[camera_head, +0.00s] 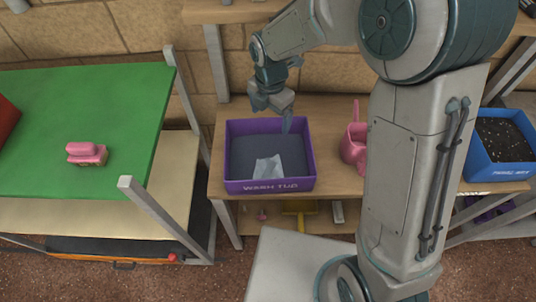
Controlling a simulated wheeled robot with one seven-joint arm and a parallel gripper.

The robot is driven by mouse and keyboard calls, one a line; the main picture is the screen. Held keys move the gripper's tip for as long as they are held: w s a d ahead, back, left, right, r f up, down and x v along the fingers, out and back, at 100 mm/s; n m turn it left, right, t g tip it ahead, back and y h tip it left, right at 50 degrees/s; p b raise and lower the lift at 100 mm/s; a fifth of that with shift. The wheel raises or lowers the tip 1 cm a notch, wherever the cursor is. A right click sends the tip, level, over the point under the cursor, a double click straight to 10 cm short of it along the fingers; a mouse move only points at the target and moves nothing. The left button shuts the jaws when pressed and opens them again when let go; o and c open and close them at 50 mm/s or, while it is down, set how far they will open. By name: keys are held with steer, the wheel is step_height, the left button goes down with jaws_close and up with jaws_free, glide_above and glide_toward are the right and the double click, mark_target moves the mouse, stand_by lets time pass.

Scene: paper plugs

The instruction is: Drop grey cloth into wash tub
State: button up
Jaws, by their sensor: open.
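The wash tub (270,185) is a purple box with "WASH TUB" on its front wall, standing on a wooden shelf in the middle of the head view. A light grey cloth (268,167) lies crumpled inside it, toward the front, on the dark grey inside. My gripper (287,122) is above the tub's back right part, pointing down with its fingers apart and empty. The cloth is apart from the fingers.
A pink watering can (355,145) stands right of the tub, partly behind my arm. A blue bin (502,145) of dark material is at far right. A green table (85,110) at left holds a pink brush (87,153). Bare shelf (330,112) lies behind the tub.

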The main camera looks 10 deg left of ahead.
step_height(320, 180, up, 13)
steer(key=b, duration=0.1)
stand_by(0.7)
steer(key=s+d+r+m+t, duration=0.1)
steer(key=s+d+m, duration=0.1)
steer(key=d+m, duration=0.5)
steer(key=s+d+r+m+t, duration=0.1)
steer(key=s+d+m, duration=0.1)
steer(key=d+m, duration=0.55)
steer(key=s+d+f+m+t, duration=0.1)
steer(key=s+d+f+m, duration=0.1)
steer(key=s+d+m, duration=0.7)
steer(key=shift+s+d+f+m+t, duration=0.35)
steer(key=shift+d+m, duration=1)
steer(key=shift+m, duration=2)
